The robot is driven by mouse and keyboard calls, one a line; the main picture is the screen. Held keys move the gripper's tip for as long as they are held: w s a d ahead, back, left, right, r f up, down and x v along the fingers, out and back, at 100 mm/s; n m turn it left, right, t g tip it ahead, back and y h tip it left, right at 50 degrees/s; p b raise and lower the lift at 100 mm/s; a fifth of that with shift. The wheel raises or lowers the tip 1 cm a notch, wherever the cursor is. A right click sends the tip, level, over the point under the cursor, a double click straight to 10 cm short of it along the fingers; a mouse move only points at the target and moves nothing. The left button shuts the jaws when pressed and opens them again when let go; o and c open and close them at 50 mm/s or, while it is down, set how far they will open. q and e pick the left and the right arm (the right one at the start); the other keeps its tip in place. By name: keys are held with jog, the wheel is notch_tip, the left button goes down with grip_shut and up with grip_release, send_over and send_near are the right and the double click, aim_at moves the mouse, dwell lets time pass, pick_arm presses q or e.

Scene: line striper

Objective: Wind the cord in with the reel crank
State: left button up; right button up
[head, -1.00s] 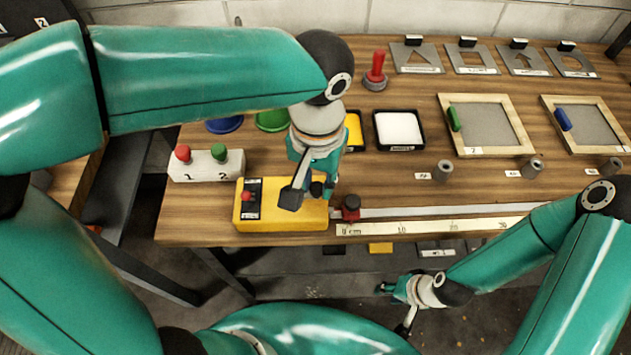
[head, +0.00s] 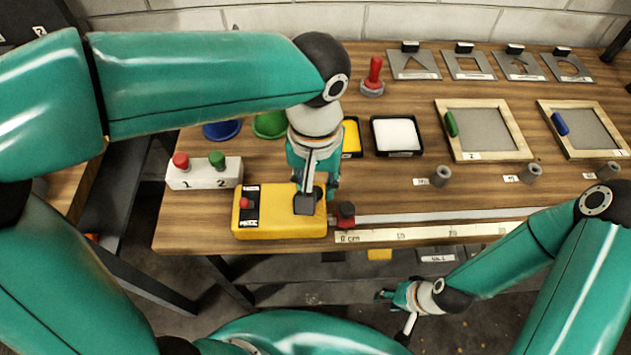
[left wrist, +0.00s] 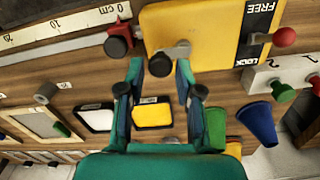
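The yellow reel box (head: 275,222) sits at the front left of the bench. It bears a red-knobbed lever (head: 246,203) beside a FREE/LOCK label. In the left wrist view the grey crank (left wrist: 181,50) ends in a black knob (left wrist: 160,65). My left gripper (head: 313,194) is over the box's right part and hides most of the crank in the head view. In the left wrist view its fingers (left wrist: 160,78) are apart, with the knob between their tips; I cannot tell whether they touch it. My right gripper (head: 393,312) is open and empty in front of the bench.
A red slider (head: 346,213) with a black knob stands right of the box, at the 0 cm end of a ruler (head: 420,234). A white block with red and green buttons (head: 204,174) stands behind left. Paint trays (head: 397,153) lie behind.

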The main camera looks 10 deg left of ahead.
aim_at(316, 190)
pick_arm(q)
jog(key=shift+o, duration=0.8)
jog(key=shift+f, duration=0.1)
notch_tip(316, 190, up, 12)
dwell(0.4)
